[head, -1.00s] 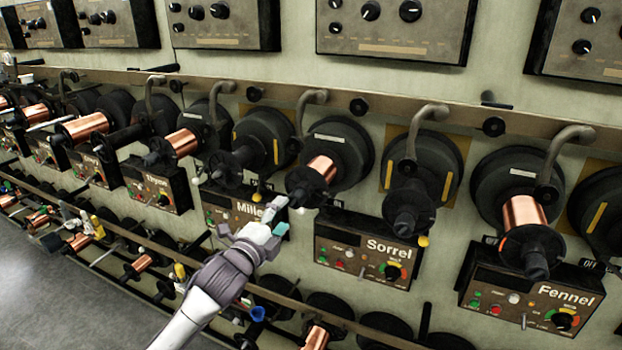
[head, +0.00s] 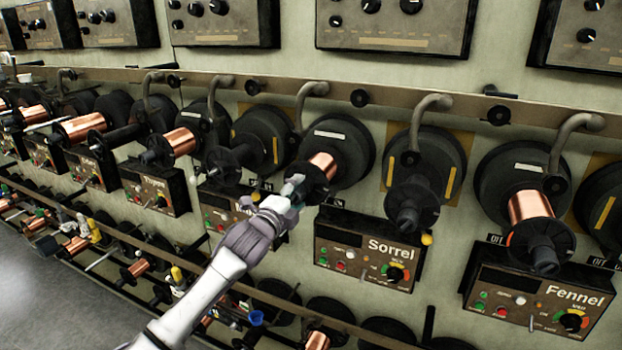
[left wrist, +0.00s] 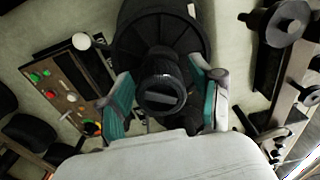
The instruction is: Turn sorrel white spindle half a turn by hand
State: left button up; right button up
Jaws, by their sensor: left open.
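The sorrel white spindle (head: 322,163) is the one with a white label on its black back disc, above and left of the Sorrel panel (head: 367,250). It carries copper wire and has a black front flange. My left gripper (head: 293,189) is at the front of this flange, partly covering it. In the left wrist view, the open teal-padded fingers of my left gripper (left wrist: 163,80) stand on either side of the round black spindle end (left wrist: 163,98). I cannot tell whether the pads touch it. My right gripper is in neither view.
A spindle with yellow marks (head: 412,190) sits to the right, and the Fennel panel (head: 540,298) is farther right. Curved grey arms stick out from the rail (head: 390,100) above. More spools fill the lower row. Grey floor (head: 60,310) is clear at lower left.

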pick_arm(q)
jog(key=c, duration=1)
jog(key=n, duration=0.9)
jog(key=shift+d, duration=0.1)
jog(key=n, duration=0.7)
jog(key=o, duration=1.2)
jog(key=shift+o, duration=0.2)
